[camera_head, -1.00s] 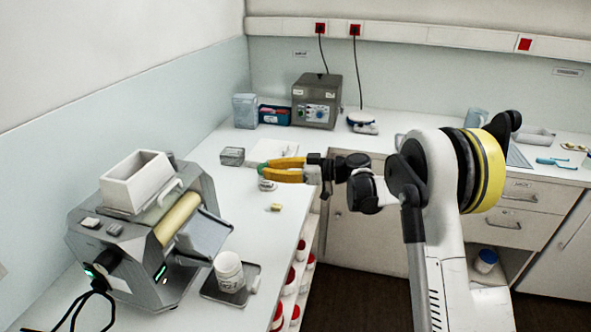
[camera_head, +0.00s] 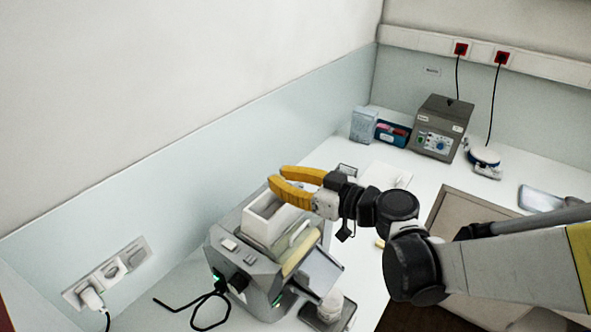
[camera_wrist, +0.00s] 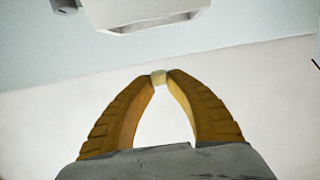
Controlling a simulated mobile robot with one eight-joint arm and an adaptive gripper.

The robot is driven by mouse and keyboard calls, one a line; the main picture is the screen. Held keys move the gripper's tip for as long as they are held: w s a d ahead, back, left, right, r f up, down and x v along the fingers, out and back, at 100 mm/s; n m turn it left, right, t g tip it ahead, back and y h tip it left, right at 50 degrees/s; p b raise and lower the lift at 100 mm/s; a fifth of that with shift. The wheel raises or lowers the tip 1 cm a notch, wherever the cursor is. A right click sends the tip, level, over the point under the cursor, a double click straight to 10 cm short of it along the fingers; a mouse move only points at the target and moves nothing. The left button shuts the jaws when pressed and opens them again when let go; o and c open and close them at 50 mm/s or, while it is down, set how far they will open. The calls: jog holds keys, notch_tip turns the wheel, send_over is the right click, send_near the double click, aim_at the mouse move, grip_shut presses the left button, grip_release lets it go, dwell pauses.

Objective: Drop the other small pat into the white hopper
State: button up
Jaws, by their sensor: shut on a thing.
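My gripper (camera_head: 279,178) has yellow fingers and reaches left over the mill in the head view. In the head view the pat is too small to make out. The white hopper (camera_head: 258,231) is an open rectangular box on top of the grey mill (camera_head: 236,262). The fingers appear above its back part, but whether the tips are straight over its opening I cannot tell. The fingers and wrist hide part of the hopper's far side, and its contents are not clear.
A small yellow piece (camera_head: 380,243) lies on the bench right of the mill. A white jar (camera_head: 329,306) stands on a dark tray before the mill. A grey control box (camera_head: 439,128) stands at the back. Wall sockets (camera_head: 113,269) and cables are at the left.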

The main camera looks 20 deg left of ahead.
jog(key=shift+f+b, duration=2.1)
jog(key=shift+f, duration=0.85)
jog(key=o, duration=0.8)
jog(key=v, duration=1.2)
jog(key=s+d+f+m+t+h+b, duration=0.1)
jog(key=s+d+f+m+h+b, duration=0.2)
jog(key=d, duration=0.6)
jog(key=s+d+f+m+t+h+b, duration=0.1)
jog(key=s+d+f+m+h+b, duration=0.2)
jog(key=d+f+m+h+b, duration=0.3)
jog(key=s+d+f+m+h+b, duration=0.3)
jog(key=d+f, duration=0.6)
jog(key=d, duration=0.5)
jog(key=shift+s+f+m+t+h+b, duration=0.15)
jog(key=shift+m+h+b, duration=0.25)
jog(key=shift+m+h, duration=0.4)
jog(key=shift+s+r+m+t+h+b, duration=0.1)
jog(key=shift+m+t+h+b, duration=0.3)
jog(key=shift+h, duration=0.6)
